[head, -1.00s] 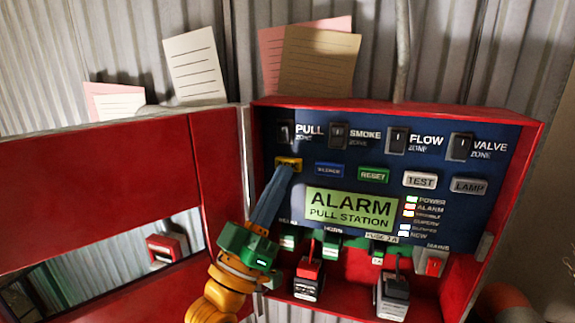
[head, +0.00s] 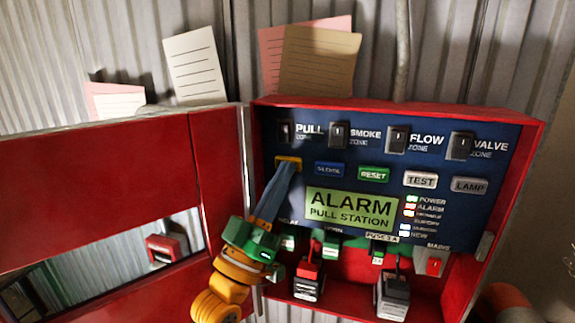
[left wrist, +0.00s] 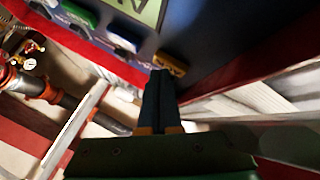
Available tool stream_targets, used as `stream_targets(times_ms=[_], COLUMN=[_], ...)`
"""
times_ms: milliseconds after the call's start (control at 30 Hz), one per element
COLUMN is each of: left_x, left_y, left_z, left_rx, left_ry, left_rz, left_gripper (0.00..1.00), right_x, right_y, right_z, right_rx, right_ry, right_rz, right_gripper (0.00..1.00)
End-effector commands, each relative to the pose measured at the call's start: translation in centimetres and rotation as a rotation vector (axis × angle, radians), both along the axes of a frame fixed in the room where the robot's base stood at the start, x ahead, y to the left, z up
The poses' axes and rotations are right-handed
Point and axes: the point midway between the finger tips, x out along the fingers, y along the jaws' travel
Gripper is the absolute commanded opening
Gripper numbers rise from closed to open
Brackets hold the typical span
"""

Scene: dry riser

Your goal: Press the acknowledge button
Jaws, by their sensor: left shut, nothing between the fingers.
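The yellow acknowledge button (head: 288,162) is at the left end of the button row on the blue panel (head: 400,235). Its lettering is mostly covered by my left gripper (head: 290,172). The gripper is shut and empty, its blue-grey fingers angled up from below with the tips at the button. In the left wrist view the yellow button (left wrist: 169,64) is just beyond the shut fingertips (left wrist: 161,75). I cannot tell whether the tips touch it. The display (head: 350,207) reads ALARM PULL STATION. My right gripper is not in view.
The blue silence button (head: 330,169), green reset button (head: 374,174), test button (head: 420,180) and lamp button (head: 468,186) continue the row. The red cabinet door (head: 95,195) stands open at left. Batteries (head: 392,295) and wiring fill the cabinet bottom. Paper notes (head: 318,62) are above.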

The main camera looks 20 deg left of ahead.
Motion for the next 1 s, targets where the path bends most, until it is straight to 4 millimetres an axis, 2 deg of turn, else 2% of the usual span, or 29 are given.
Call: stream_targets(times_ms=[1000], left_x=[1.02], left_y=[-0.01], left_z=[-0.01], left_rx=[0.000], left_ry=[0.001], left_rz=[0.000], left_gripper=[0.00], right_x=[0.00], right_y=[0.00], right_z=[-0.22], right_rx=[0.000], right_ry=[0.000], right_rz=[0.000], right_gripper=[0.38])
